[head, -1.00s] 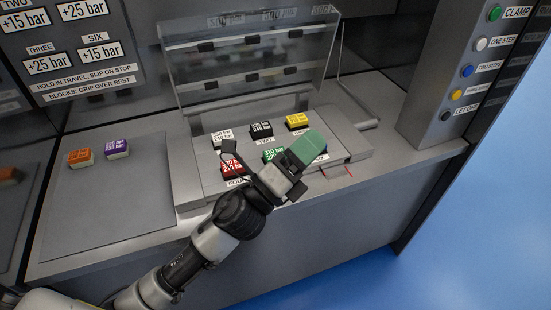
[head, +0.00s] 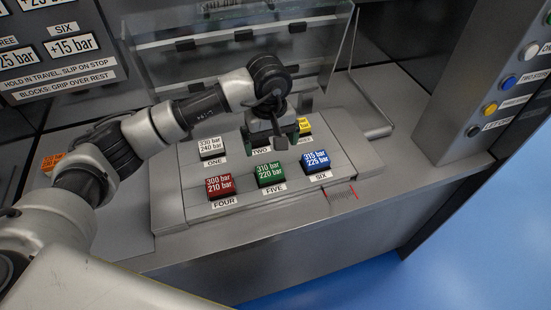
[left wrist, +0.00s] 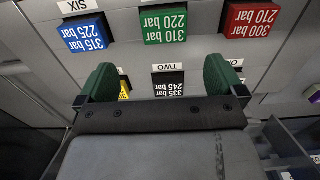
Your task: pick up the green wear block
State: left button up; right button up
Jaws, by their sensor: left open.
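The green wear block (head: 270,174), marked 310 bar / 220 bar, sits at the place labelled FIVE on the grey panel. It also shows upside down at the top of the left wrist view (left wrist: 166,25). My left gripper (head: 265,138) hangs above the panel, behind the green block in the head view, near the place labelled TWO. Its two green fingers are apart, with nothing held between them (left wrist: 160,80). The black block (left wrist: 168,83) shows beyond the gap between the fingers in the left wrist view. My right gripper is not in view.
A red block (head: 220,186) and a blue block (head: 316,160) flank the green one. A white block (head: 212,147) and a partly hidden yellow block (head: 304,125) stand in the back row. A clear lid (head: 310,50) stands raised behind. An orange block (head: 50,162) is at far left.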

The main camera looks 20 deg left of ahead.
aim_at(269, 170)
pick_arm(q)
jog(key=f, duration=0.1)
jog(key=s+f, duration=0.1)
jog(key=f+p, duration=0.1)
jog(key=f, duration=0.1)
jog(key=shift+s+a, duration=0.1)
jog(key=shift+s, duration=0.15)
jog(key=shift+w+f, duration=0.1)
jog(key=shift+f, duration=0.25)
jog(key=shift+w+f+p, duration=0.1)
jog(key=shift+f+p, duration=0.25)
notch_tip(269, 170, down, 4)
jog(key=shift+r+p, duration=0.2)
jog(key=shift+p, duration=0.65)
jog(key=shift+f, duration=0.5)
jog(key=c, duration=1.1)
jog(key=shift+o, duration=0.2)
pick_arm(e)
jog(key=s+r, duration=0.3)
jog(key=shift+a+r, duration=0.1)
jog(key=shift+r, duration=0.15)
